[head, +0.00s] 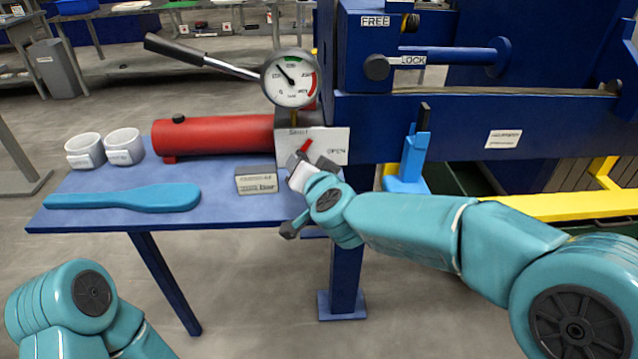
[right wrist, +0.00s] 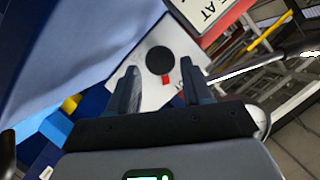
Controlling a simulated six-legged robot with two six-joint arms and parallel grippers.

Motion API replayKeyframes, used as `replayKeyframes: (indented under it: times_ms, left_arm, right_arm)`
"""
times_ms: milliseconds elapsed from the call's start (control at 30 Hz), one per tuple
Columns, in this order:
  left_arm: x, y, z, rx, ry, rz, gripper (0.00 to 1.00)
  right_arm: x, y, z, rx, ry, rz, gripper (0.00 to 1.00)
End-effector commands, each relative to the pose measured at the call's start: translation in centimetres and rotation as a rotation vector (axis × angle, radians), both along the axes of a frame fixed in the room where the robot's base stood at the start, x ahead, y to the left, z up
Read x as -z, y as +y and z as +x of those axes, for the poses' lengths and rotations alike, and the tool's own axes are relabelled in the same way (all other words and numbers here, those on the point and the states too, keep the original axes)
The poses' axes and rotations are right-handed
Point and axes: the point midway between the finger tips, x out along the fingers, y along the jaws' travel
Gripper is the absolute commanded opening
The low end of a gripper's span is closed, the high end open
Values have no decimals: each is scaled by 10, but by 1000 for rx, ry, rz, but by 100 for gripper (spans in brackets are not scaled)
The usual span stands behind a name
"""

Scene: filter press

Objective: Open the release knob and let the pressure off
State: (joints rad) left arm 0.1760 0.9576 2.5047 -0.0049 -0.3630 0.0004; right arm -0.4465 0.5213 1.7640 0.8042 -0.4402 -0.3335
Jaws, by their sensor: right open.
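The release knob (right wrist: 160,60) is a round black knob with a red pointer on a white plate (head: 332,142). The plate is marked SHUT at its upper left and OPEN at its right. In the head view the red pointer shows, but my right gripper (head: 298,162) hides most of the knob. In the right wrist view my right gripper (right wrist: 160,78) is open, its fingers to either side of the knob; I cannot tell whether they touch it. The pressure gauge (head: 290,78) above has its needle at the upper left. My left gripper is out of view.
A red cylinder (head: 215,135) with a long pump handle (head: 200,57) lies left of the plate. A small labelled block (head: 257,181), a blue paddle (head: 125,198) and two white cups (head: 124,147) are on the blue table (head: 85,218). The blue press frame (head: 440,125) stands at right.

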Motion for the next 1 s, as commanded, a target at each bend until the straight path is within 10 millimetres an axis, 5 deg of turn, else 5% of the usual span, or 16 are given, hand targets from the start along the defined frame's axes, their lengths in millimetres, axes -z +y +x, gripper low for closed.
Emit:
replayKeyframes:
  times_ms: [300,500,1000]
  left_arm:
    - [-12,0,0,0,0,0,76]
    - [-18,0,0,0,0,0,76]
    - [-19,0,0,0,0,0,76]
  right_arm:
    - [-31,-19,-79,-2,-4,1,49]
    - [-40,-26,-110,-2,-3,0,49]
    - [-40,-28,-120,-11,-1,-15,50]
